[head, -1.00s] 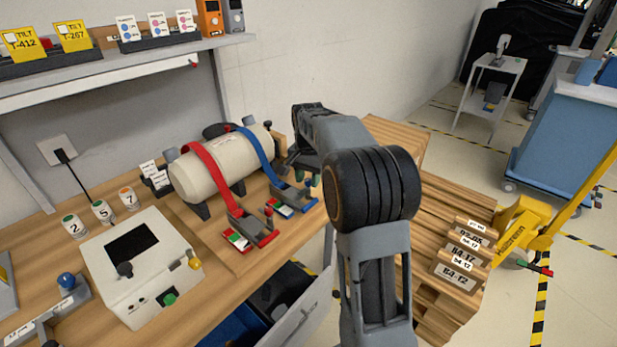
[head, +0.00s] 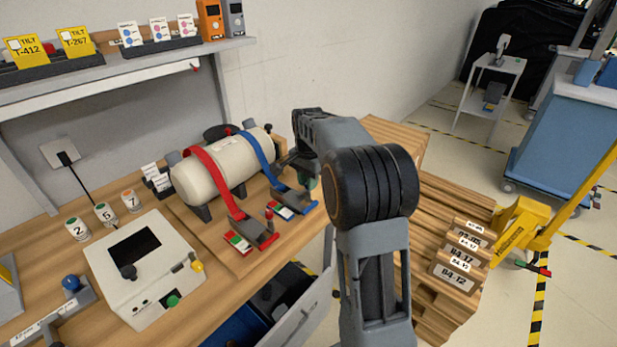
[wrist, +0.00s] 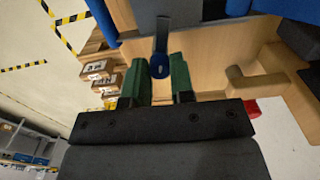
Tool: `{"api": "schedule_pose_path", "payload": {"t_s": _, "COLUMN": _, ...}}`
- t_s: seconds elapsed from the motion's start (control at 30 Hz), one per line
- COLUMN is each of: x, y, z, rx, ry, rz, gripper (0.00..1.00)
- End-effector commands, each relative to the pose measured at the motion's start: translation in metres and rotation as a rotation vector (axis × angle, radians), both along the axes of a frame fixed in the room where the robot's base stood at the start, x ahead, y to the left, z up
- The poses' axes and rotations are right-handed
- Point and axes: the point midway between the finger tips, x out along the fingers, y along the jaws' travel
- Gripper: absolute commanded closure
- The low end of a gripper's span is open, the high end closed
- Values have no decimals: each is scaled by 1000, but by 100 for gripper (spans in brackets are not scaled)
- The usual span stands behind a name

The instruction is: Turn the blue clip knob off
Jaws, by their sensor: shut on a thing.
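The blue clip (head: 306,207) sits at the lower end of the blue strap (head: 262,160), on the right of the cream cylinder (head: 226,168). Its blue knob (wrist: 159,70) shows in the wrist view between the two green fingers of my gripper (wrist: 159,84), with a grey bar beyond it. My gripper is shut on the knob. In the head view my gripper (head: 310,182) is at the clip, partly behind my arm, and the knob is mostly hidden there. A small red, white and green plate (head: 281,211) lies beside the blue clip.
The red clip (head: 262,238) on the red strap (head: 208,178) stands just left of the blue one. A white box with knobs (head: 145,268) is farther left on the bench. An open drawer (head: 300,308) lies below the front edge. Stacked wooden pallets (head: 440,215) stand right.

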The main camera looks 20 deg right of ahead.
Motion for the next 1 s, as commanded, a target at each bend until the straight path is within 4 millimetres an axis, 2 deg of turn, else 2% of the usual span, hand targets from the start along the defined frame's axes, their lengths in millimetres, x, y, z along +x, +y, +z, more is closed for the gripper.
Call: {"api": "schedule_pose_path", "payload": {"t_s": 1.0, "x": 1, "y": 0, "z": 2, "rx": 0, "ry": -3, "rz": -951, "gripper": 100}}
